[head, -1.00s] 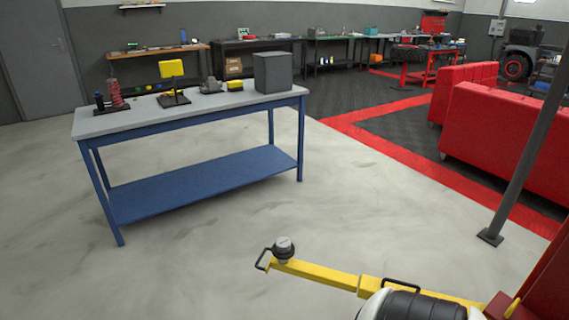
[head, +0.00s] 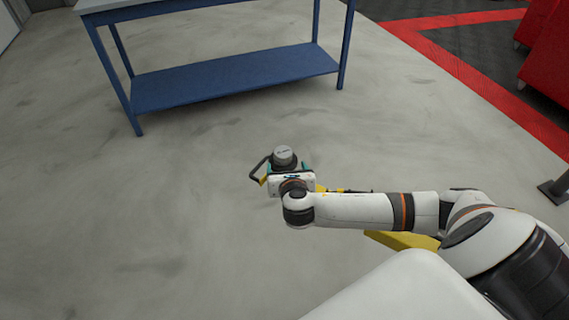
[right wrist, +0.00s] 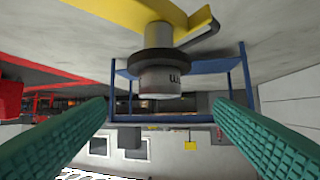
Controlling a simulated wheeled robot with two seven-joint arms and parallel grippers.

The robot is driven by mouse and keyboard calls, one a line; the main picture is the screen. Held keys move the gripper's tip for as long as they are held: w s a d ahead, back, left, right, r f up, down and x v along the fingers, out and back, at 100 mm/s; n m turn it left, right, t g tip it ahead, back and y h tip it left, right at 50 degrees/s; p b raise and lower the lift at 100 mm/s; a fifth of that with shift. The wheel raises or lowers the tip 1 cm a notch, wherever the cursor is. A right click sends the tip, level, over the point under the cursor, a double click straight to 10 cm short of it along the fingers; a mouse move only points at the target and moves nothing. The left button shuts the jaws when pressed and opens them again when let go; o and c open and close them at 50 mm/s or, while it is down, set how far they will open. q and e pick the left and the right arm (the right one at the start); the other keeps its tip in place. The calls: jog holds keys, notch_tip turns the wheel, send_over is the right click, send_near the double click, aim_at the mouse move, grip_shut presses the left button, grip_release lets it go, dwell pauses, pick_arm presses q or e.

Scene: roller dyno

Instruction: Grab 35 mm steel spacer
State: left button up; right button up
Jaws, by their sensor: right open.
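The steel spacer (head: 283,153) is a short grey cylinder on a dark round pad at the end of the yellow lift arm (head: 400,240). In the right wrist view the spacer (right wrist: 160,80) appears upside down with lettering on its side, in the middle between the fingers. My right gripper (head: 286,167) is close to it, with its green fingers open and one on each side; the fingers (right wrist: 159,108) do not touch the spacer in the wrist view. My left gripper is in neither view.
A black bent handle (head: 257,168) stands beside the pad, left of my right gripper. A blue workbench (head: 235,77) with a lower shelf stands beyond. The concrete floor between is clear. A dark post foot (head: 553,190) is at the right edge.

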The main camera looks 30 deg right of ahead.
aim_at(283, 151)
jog(key=x, duration=0.2)
jog(key=b+x, duration=0.1)
jog(key=x, duration=0.2)
jog(key=shift+w+r, duration=0.15)
jog(key=shift+w, duration=0.35)
jog(key=b+x, duration=0.1)
jog(key=x, duration=0.1)
jog(key=b+x, duration=0.1)
jog(key=x, duration=0.2)
jog(key=shift+d+r, duration=0.15)
jog(key=shift+d, duration=0.15)
jog(key=shift+w+d, duration=0.15)
jog(key=shift+w, duration=0.1)
jog(key=c, duration=1.1)
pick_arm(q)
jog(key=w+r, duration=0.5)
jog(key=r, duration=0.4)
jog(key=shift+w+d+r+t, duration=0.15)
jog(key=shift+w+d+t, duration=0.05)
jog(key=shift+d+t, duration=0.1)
pick_arm(e)
jog(key=shift+c, duration=0.7)
